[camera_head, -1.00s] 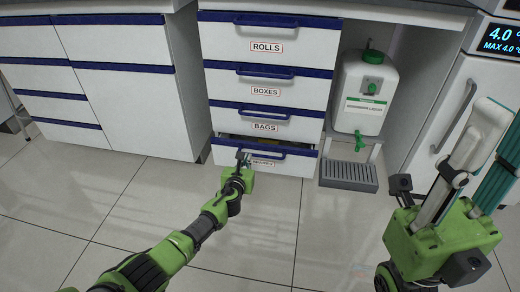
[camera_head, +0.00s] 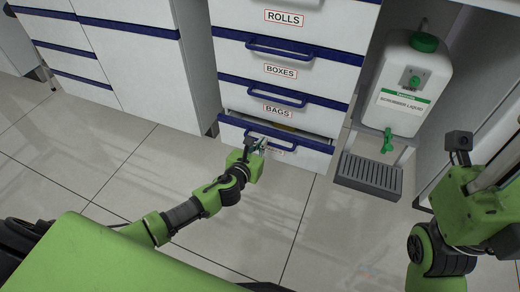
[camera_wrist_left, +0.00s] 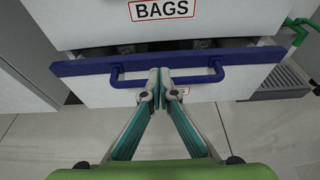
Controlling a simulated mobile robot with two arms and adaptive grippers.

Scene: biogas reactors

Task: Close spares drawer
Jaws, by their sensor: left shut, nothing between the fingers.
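The spares drawer (camera_head: 310,160) is the lowest in the stack, below the one labelled BAGS. It stands slightly open, with a dark gap above its blue top edge. It also shows in the left wrist view (camera_wrist_left: 245,88), with its blue handle (camera_wrist_left: 200,77). My left gripper (camera_head: 260,144) is at this drawer's front. In the left wrist view its teal-padded fingers (camera_wrist_left: 163,76) are together and empty, at the middle of the handle. They hide part of the handle and the drawer's label. Only part of my right gripper (camera_head: 497,170) shows at the right edge; its fingertips are out of frame.
The drawers labelled BAGS (camera_head: 315,115), BOXES (camera_head: 318,75) and ROLLS (camera_head: 340,22) above look shut. A white liquid canister (camera_head: 402,95) on a stand with a grey drip tray (camera_head: 370,174) is right of the stack. The tiled floor (camera_head: 120,160) in front is clear.

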